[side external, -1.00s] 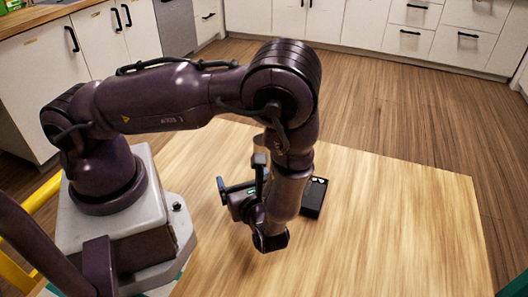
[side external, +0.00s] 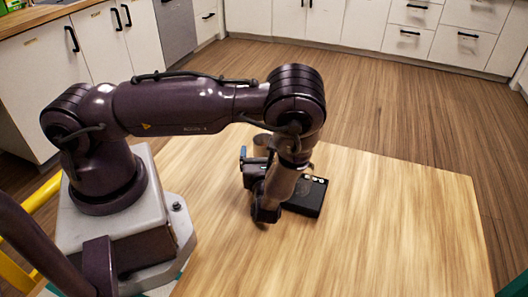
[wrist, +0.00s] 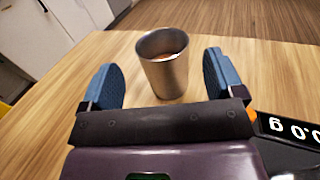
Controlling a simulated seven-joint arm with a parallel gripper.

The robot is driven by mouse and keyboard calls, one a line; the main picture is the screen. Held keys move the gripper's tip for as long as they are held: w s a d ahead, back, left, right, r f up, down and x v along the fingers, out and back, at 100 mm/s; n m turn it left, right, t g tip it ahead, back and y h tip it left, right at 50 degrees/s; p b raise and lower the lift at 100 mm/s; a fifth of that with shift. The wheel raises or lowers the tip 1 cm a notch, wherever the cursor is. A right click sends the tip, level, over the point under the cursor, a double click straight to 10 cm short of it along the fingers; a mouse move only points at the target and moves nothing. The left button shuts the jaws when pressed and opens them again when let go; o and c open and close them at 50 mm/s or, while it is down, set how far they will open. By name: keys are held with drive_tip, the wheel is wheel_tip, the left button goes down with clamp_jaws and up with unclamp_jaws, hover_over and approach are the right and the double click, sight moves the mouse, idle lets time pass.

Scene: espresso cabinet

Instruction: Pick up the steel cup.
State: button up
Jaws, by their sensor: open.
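The steel cup (wrist: 165,76) stands upright on the wooden table in the wrist view, with its open rim toward me and something brownish inside. My gripper (wrist: 160,72) is open, with one blue-padded finger on each side of the cup in the picture. The cup looks just beyond the gripper's palm, and I see no finger touching it. In the side external view my gripper (side external: 250,160) is low over the table and partly hidden by my wrist. Only the cup's upper part (side external: 262,140) shows there, behind my gripper.
A black scale (side external: 307,197) lies on the table right beside my wrist. Its display (wrist: 292,129) reads 0.0 g upside down at the wrist view's right edge. The table (side external: 400,220) is clear to the right. White cabinets (side external: 345,20) stand beyond the floor.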

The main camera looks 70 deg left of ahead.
sight(264, 149)
drive_tip(key=x, duration=0.4)
drive_tip(key=shift+w+a, duration=0.15)
drive_tip(key=shift+w, duration=0.05)
drive_tip(key=shift+c, duration=0.2)
drive_tip(key=c, duration=1)
